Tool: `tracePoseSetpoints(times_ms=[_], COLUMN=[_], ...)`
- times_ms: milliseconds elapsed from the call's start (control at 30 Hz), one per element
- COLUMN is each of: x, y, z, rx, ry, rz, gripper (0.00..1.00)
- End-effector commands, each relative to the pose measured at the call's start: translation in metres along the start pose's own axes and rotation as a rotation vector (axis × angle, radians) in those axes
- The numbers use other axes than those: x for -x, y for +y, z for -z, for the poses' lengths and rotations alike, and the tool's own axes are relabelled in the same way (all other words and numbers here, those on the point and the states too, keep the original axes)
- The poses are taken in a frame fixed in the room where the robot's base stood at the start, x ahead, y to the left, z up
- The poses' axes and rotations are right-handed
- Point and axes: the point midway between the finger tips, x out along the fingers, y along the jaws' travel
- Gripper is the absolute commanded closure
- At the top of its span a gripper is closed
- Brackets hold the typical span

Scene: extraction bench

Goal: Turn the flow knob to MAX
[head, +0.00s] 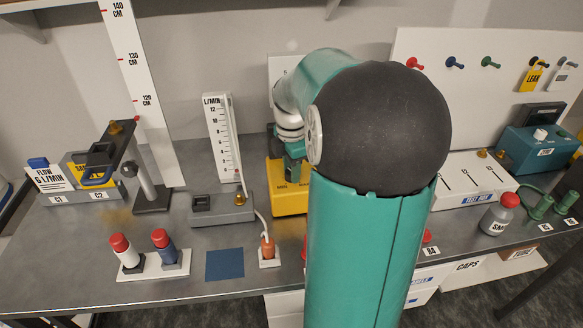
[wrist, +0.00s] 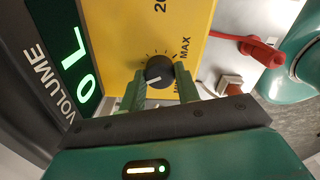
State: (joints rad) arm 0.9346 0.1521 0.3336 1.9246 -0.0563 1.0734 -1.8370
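The flow knob (wrist: 159,72) is a round black dial on the yellow pump panel (wrist: 118,35). In the wrist view its white pointer mark points to picture left, away from the printed MAX label (wrist: 185,47) at its right. MIN is printed at its lower right. My gripper (wrist: 160,78) has its green fingers on either side of the knob, close to its rim. I cannot tell whether both fingers press on it.
A display with green digits (wrist: 75,65), marked VOLUME, sits left of the panel. A red connector (wrist: 260,52) is at the right. The flow meter (head: 222,135) stands left of the pump. A blue mat (head: 225,265) and a red-capped bottle (head: 498,215) are on the bench.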

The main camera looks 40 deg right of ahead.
Motion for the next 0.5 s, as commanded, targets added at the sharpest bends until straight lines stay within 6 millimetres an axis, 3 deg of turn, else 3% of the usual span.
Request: tracePoseSetpoints(times_ms=[500], x=[0.0004], y=[-0.0001], z=[0.0003], rx=[-0.076], ry=[0.0], rz=[0.0], gripper=[0.91])
